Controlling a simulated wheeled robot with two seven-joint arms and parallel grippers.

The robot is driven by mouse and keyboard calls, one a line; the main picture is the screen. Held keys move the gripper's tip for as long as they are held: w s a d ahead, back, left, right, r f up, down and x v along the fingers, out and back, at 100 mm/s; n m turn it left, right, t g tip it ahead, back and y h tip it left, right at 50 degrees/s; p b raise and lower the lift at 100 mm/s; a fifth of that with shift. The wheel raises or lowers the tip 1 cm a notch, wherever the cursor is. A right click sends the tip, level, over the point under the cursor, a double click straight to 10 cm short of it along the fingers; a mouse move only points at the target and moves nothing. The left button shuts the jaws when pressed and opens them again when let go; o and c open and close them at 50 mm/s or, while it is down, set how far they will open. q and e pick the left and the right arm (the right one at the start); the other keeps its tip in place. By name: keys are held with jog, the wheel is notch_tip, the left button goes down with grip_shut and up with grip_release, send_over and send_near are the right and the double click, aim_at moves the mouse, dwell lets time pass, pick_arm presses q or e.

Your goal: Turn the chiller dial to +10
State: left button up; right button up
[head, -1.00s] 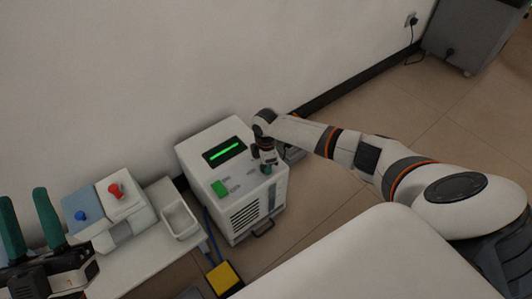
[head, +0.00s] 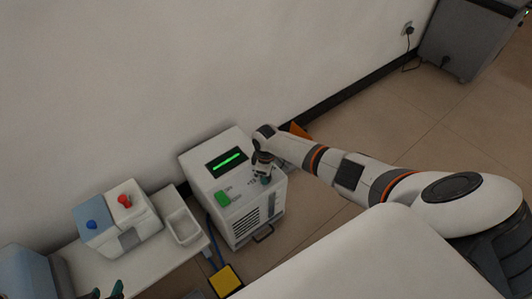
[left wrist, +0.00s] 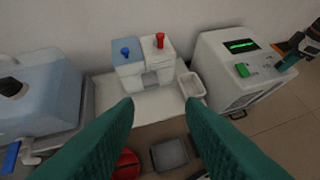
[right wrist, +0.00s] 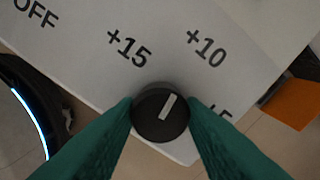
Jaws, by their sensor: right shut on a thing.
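The chiller (head: 240,205) is a white box with a green-lit display, standing on the floor against the wall. A "+5" label is partly hidden by the right finger. My left gripper (left wrist: 160,112) is open and empty, away from the chiller; its fingertips show at the head view's bottom left.
A green switch (head: 222,198) is on the chiller top. Left of it, a low white table holds a white tray (head: 183,226) and a blue-and-white unit with blue and red knobs (head: 120,222). A yellow block (head: 225,280) and an orange object (right wrist: 293,103) are near the chiller.

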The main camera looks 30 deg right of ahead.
pick_arm(q)
jog(key=s+a+f+g+y+p, duration=0.1)
jog(key=s+a+f+g, duration=0.1)
jog(key=s+g, duration=0.2)
jog(key=shift+s+f, duration=0.3)
jog(key=shift+s, duration=0.95)
pick_arm(e)
jog(key=shift+m, duration=1)
pick_arm(q)
jog(key=shift+a, duration=0.1)
pick_arm(e)
jog(key=o, duration=1)
jog(key=shift+r, duration=0.1)
jog(key=shift+r+p, duration=0.4)
notch_tip(320, 180, up, 3)
jog(key=shift+p, duration=0.85)
notch_tip(320, 180, up, 2)
jog(key=shift+r+p, duration=0.15)
jog(key=shift+p, duration=0.35)
pick_arm(q)
notch_tip(320, 180, down, 8)
jog(key=g+p, duration=0.2)
jog(key=shift+s+f, duration=0.15)
jog(key=shift+f, duration=0.05)
pick_arm(e)
notch_tip(320, 180, up, 6)
jog(key=shift+f, duration=0.15)
